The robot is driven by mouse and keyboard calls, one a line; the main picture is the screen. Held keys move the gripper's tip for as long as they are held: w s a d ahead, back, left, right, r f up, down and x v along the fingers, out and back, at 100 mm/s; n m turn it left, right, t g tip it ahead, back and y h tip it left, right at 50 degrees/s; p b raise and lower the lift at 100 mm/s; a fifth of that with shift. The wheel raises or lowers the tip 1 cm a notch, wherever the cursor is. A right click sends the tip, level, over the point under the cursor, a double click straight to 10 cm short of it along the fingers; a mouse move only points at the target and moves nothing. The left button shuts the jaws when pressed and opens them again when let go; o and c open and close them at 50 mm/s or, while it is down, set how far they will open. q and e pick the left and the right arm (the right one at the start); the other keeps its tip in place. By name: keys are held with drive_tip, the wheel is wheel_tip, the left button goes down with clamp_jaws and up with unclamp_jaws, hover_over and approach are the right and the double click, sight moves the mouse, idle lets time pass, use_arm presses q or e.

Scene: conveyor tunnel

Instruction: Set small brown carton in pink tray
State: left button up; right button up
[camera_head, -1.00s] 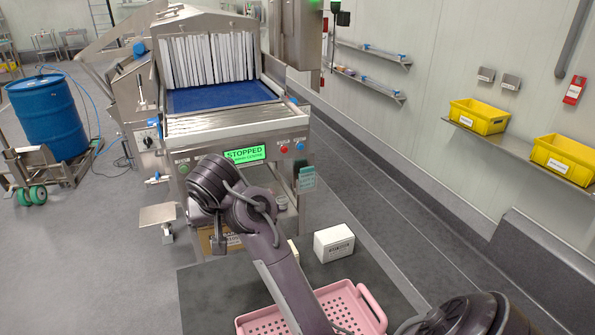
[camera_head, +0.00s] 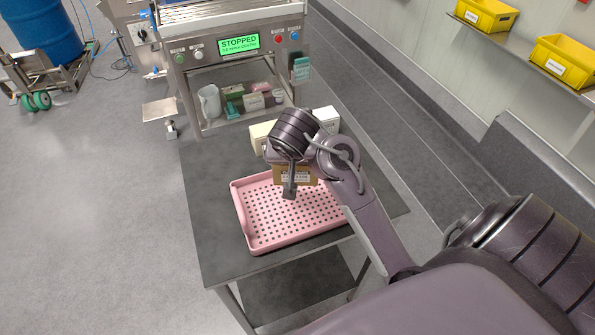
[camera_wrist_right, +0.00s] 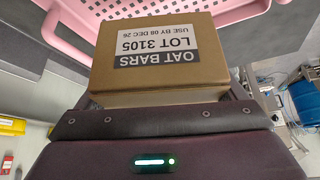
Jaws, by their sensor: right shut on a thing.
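The small brown carton (camera_head: 308,174) is mostly hidden behind my right wrist in the head view. In the right wrist view the carton (camera_wrist_right: 158,72) shows its "OAT BARS LOT 3105" label upside down. My right gripper (camera_head: 290,188) is shut on it. The pink tray (camera_head: 243,208), perforated and with raised rims, lies on the dark table and looks empty where visible. In the head view the carton overlaps the tray's far edge; its height above is unclear. The tray's rim (camera_wrist_right: 66,40) also shows in the wrist view. My left gripper is out of view.
The dark table (camera_head: 205,200) is bare left of the tray. The conveyor machine's screen (camera_head: 238,44) reads STOPPED. A shelf beneath holds a jug (camera_head: 209,101) and small items.

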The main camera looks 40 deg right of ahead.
sight(296, 178)
wheel_tip(296, 178, down, 6)
drive_tip(key=shift+s+d+r, duration=0.1)
drive_tip(key=shift+r, duration=0.05)
drive_tip(key=shift+f, duration=0.65)
drive_tip(key=shift+f+b, duration=0.55)
drive_tip(key=shift+f, duration=1.25)
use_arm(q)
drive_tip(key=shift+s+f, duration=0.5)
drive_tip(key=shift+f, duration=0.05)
use_arm(e)
drive_tip(key=shift+f, duration=0.15)
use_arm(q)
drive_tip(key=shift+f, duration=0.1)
use_arm(e)
drive_tip(key=o, duration=1.1)
